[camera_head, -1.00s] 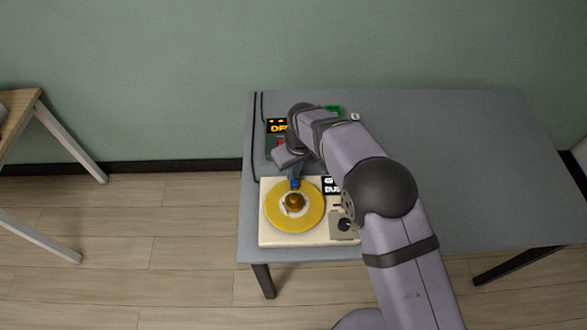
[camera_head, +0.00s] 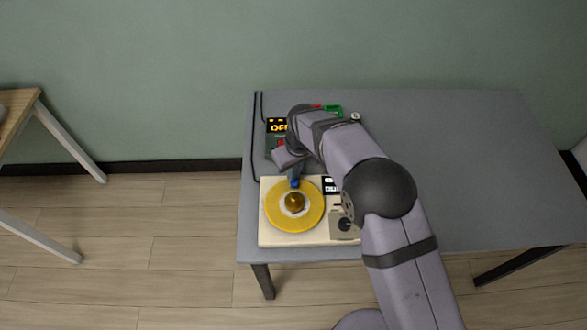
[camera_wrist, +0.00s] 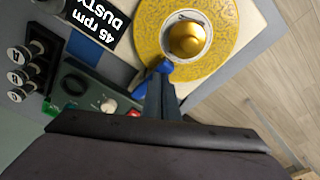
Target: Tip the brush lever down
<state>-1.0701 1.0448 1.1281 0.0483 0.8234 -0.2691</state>
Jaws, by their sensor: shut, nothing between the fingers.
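A cream record player (camera_head: 270,237) stands on the grey table, with a yellow disc (camera_head: 280,219) and a brass knob (camera_head: 295,202) at its centre. A small blue part (camera_head: 295,183), apparently the brush lever, sits at the disc's back edge. In the wrist view the blue part (camera_wrist: 165,66) shows just beyond my fingertips, against the rim of the yellow disc (camera_wrist: 221,62). My gripper (camera_wrist: 160,85) is shut and empty, pointing down at the blue part. I cannot tell whether they touch. My arm hides part of the player's right side.
A black display reading "45 rpm DUSTY" (camera_wrist: 97,28) sits beside the disc. Behind the player are an "OFF" display (camera_head: 277,126) and a dark green panel (camera_wrist: 85,85) with knobs. A black rack (camera_wrist: 35,65) of knobbed pieces stands nearby. The table's right side (camera_head: 480,160) is clear.

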